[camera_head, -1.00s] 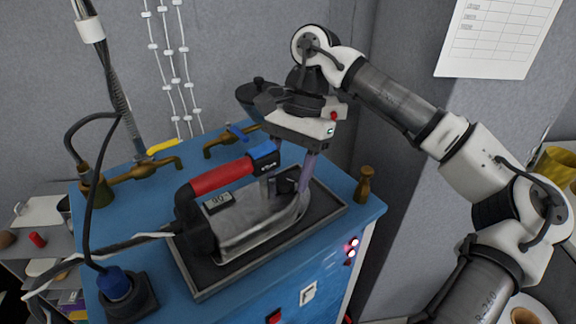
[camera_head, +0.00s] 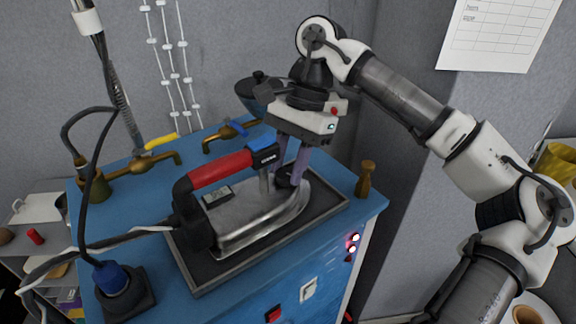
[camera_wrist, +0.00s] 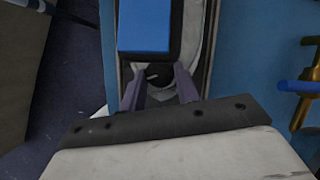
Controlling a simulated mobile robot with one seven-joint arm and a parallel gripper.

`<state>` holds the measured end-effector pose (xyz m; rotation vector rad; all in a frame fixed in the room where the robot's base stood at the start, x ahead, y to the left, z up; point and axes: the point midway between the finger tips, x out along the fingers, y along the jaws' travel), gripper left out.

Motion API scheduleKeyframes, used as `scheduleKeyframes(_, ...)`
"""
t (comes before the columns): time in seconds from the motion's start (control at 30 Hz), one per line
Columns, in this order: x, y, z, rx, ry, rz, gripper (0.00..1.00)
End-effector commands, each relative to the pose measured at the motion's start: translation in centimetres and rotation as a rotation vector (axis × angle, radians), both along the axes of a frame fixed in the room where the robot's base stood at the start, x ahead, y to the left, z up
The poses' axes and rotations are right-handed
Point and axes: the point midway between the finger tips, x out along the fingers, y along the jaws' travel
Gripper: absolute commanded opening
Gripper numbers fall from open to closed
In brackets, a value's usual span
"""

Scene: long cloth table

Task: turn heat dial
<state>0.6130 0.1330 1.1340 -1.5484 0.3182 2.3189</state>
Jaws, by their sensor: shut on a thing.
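A steam iron with a red and black handle (camera_head: 222,169) and a metal body (camera_head: 262,213) lies flat in a dark tray (camera_head: 205,284). Its black heat dial (camera_head: 284,180) sits on the body near the front, under the blue handle end (camera_head: 263,146). My gripper (camera_head: 290,172) points down from above, its purple-grey fingers shut on the dial. In the wrist view, the dial (camera_wrist: 157,74) shows between the two fingertips (camera_wrist: 159,78), just below the blue handle end (camera_wrist: 144,26). The small display (camera_head: 216,196) on the iron is too small to read.
The tray stands on a blue cabinet (camera_head: 250,294). Brass taps (camera_head: 145,167) stand behind, one with a blue lever (camera_head: 235,127). A small brass post (camera_head: 366,180) is right of the tray. A cable (camera_head: 100,248) runs off left.

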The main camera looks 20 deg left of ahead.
Motion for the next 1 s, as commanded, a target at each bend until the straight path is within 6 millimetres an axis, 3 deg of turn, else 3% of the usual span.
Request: scheduleKeyframes(1.0,-0.55,-0.54,-0.33,0.002,-0.005,-0.924,0.08)
